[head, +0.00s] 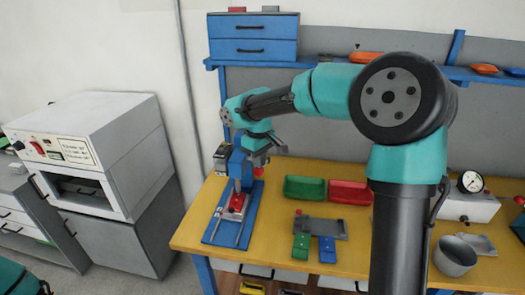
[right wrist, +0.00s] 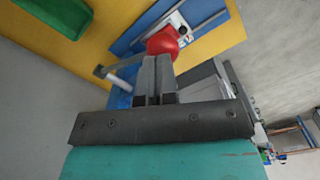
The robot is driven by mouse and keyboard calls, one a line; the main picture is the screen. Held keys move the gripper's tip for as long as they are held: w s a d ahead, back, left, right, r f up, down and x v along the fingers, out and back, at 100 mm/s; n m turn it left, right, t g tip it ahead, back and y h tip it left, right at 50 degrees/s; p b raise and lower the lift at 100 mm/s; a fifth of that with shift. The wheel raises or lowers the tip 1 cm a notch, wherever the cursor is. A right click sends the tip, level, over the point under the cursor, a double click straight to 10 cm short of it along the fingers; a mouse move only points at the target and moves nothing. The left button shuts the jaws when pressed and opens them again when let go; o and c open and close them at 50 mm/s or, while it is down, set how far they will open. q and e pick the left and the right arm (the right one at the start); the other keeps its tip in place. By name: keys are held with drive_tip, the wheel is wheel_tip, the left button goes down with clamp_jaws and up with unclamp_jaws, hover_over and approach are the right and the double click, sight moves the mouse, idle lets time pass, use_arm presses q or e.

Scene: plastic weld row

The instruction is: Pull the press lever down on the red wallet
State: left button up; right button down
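The blue press (head: 240,165) stands at the left end of the yellow bench on a blue base with two rails. The red wallet (head: 236,204) lies on a light plate under the press head. The lever's red knob (head: 258,171) is on the press's right side; it shows large and round in the right wrist view (right wrist: 162,42). My right gripper (head: 262,157) is just above the knob, pointing down. Its fingers (right wrist: 157,62) look shut together, with the tips at the knob; I cannot tell whether they touch it. My left gripper is out of view.
Green (head: 304,188) and red (head: 350,192) trays stand right of the press. A grey fixture (head: 320,226) with green and blue blocks is in front. A metal cup (head: 454,256) and gauge box (head: 470,204) stand far right. A white machine (head: 95,145) stands left of the bench.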

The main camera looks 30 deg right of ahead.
sight(259, 170)
drive_tip(key=shift+f, duration=0.1)
drive_tip(key=shift+s+a+f, duration=0.2)
drive_tip(key=shift+s+f, duration=0.05)
drive_tip(key=shift+f, duration=0.45)
drive_tip(key=shift+s+a+f, duration=0.15)
drive_tip(key=shift+s+f, duration=0.1)
drive_tip(key=shift+f, duration=0.45)
drive_tip(key=shift+s+a+f, duration=0.1)
drive_tip(key=shift+f, duration=0.5)
drive_tip(key=shift+s+a+f, duration=0.1)
drive_tip(key=shift+f, duration=0.6)
drive_tip(key=w+d+r, duration=0.1)
drive_tip(key=w+r, duration=0.1)
drive_tip(key=r, duration=0.5)
drive_tip(key=w+d+r, duration=0.2)
drive_tip(key=r, duration=0.6)
